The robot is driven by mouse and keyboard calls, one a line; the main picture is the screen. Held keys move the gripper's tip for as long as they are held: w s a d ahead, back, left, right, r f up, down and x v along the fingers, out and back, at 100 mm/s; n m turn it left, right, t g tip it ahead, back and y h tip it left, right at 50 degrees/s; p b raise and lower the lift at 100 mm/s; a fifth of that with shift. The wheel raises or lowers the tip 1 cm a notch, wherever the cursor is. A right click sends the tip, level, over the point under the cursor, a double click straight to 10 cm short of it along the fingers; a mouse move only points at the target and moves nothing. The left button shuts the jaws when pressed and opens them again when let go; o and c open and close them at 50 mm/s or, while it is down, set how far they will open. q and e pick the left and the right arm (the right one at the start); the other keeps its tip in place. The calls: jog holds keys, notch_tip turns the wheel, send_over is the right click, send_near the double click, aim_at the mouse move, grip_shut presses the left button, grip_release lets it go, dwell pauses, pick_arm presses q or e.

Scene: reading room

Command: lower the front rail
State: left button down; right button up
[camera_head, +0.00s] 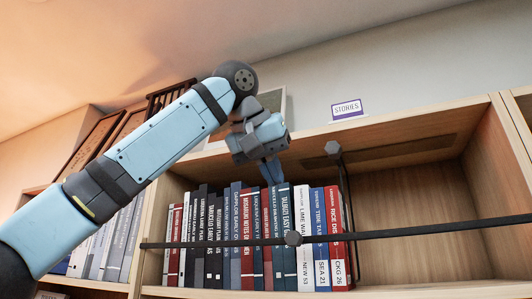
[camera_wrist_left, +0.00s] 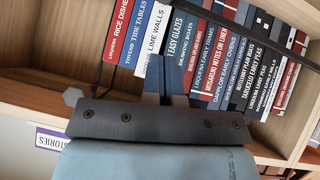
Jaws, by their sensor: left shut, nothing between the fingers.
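The front rail (camera_head: 430,229) is a thin dark bar running across the front of the bookshelf, in front of the books' lower part. A round dark knob (camera_head: 293,238) sits on it. A dark upright bar (camera_head: 347,200) with a hexagonal knob (camera_head: 333,148) at its top stands right of my gripper; this knob also shows in the left wrist view (camera_wrist_left: 72,96). My left gripper (camera_head: 271,172) is shut and empty, pointing down in front of the book tops, above the rail and apart from it. Its fingers also show in the left wrist view (camera_wrist_left: 165,75). My right gripper is out of view.
A row of books (camera_head: 215,240) fills the left part of the shelf; its right part (camera_head: 420,200) is empty. A "STORIES" label (camera_head: 347,108) stands on the shelf top, with a pale framed panel (camera_head: 272,104) behind my wrist. More books (camera_head: 105,250) stand at left.

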aim_at(295, 240)
pick_arm(q)
notch_tip(295, 240, down, 7)
jog(key=w+d+p, duration=0.1)
jog(key=w+d, duration=0.1)
jog(key=w, duration=0.1)
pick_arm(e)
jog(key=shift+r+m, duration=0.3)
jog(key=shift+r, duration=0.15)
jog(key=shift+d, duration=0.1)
